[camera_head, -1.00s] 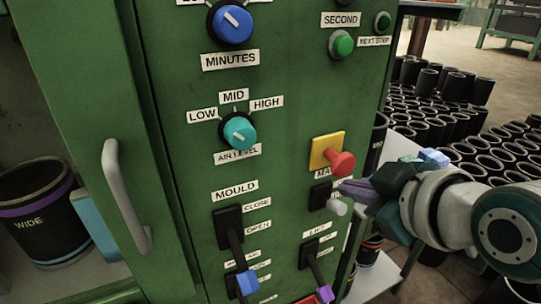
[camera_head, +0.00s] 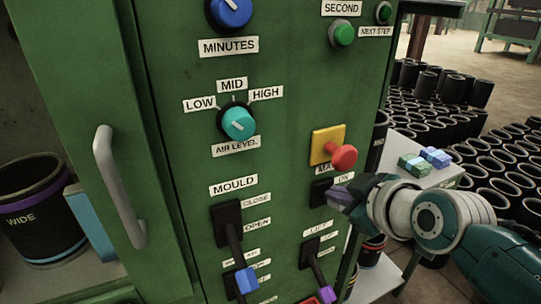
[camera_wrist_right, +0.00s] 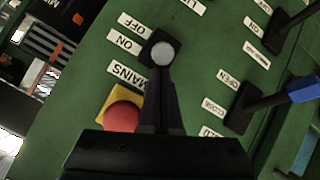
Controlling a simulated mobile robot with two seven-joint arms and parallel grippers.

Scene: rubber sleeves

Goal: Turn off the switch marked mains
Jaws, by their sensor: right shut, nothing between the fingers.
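The mains switch (camera_head: 319,193) is a black block with a lever on the green panel, below a red button. In the right wrist view the switch (camera_wrist_right: 172,38) has a round pale lever end (camera_wrist_right: 162,52) facing me, with labels MAINS, ON and OFF alongside. My right gripper (camera_head: 334,196) is shut and empty, its fingertips at the switch. In the wrist view the fingers (camera_wrist_right: 162,75) reach the lever end's edge; contact is unclear. The gripper hides the lever and the OFF label in the head view. I cannot tell the lever's setting. My left gripper is not in view.
The red button (camera_head: 344,157) on a yellow plate is close above my gripper. The mould lever (camera_head: 233,240) and lift lever (camera_head: 317,265) are below. A door handle (camera_head: 118,185) stands out at left. Black sleeves (camera_head: 500,160) crowd the floor at right.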

